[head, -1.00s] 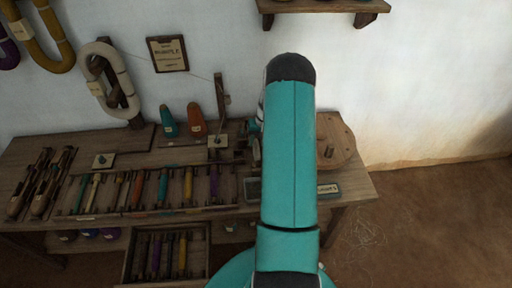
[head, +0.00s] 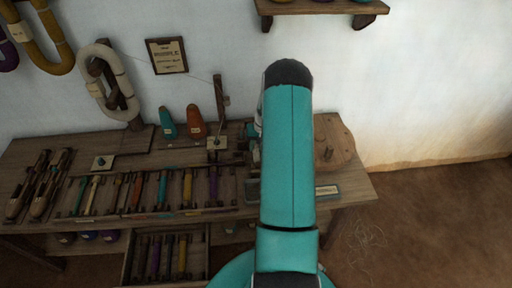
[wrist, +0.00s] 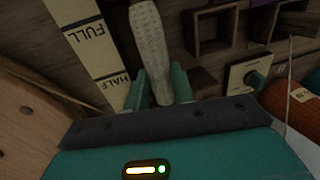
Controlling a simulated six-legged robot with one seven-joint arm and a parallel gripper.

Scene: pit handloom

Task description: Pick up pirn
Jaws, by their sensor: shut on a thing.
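A pale, speckled, tapered pirn (wrist: 148,35) stands between the two teal fingers of my gripper (wrist: 160,88) in the wrist view. The fingers are shut on its lower end, one on each side. In the head view my teal arm covers the gripper and this pirn.
A gauge strip marked FULL and HALF (wrist: 93,45) lies beside the held pirn. An orange cone (wrist: 291,102) and a wooden box (wrist: 213,32) are to the right. A round wooden piece (head: 334,142) is at the bench's right end. An open drawer (head: 128,262) holds more pirns.

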